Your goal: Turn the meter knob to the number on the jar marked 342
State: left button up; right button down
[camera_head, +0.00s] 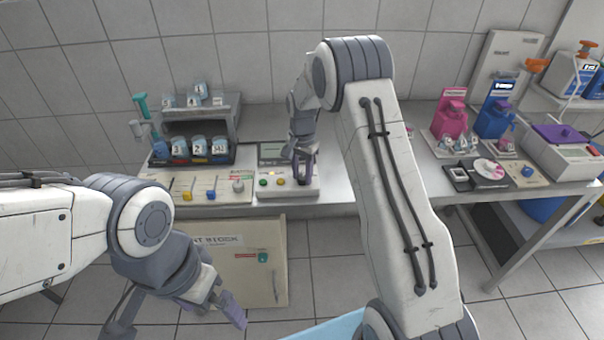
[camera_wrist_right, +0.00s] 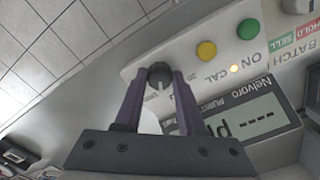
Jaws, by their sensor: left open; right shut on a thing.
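The meter (camera_head: 271,151) stands on the bench, its dark knob (camera_wrist_right: 158,73) on the sloped front panel. My right gripper (camera_head: 304,180) is shut on the knob, one finger on each side, as the right wrist view also shows (camera_wrist_right: 159,80). A pale pointer line shows on the knob. Jars with numbered labels (camera_head: 198,147) stand on a two-level rack left of the meter; the number 342 is not legible on any. My left gripper (camera_head: 226,304) is open and empty, low in front of the bench.
A yellow button (camera_wrist_right: 206,50) and a green button (camera_wrist_right: 248,28) sit beside the knob. A control panel with sliders (camera_head: 208,188) is left of the meter. Pink (camera_head: 452,117) and blue (camera_head: 495,116) devices stand on the right bench. A cabinet (camera_head: 245,262) is below.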

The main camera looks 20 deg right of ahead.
aim_at(302, 177)
jog(key=shift+r+n, duration=0.1)
jog(key=shift+n, duration=0.8)
jog(key=n+p, duration=0.1)
jog(key=n, duration=0.2)
jog(key=c, duration=0.5)
grip_release()
notch_tip(302, 177, up, 10)
jog(key=b, duration=0.1)
jog(key=shift+r, duration=0.2)
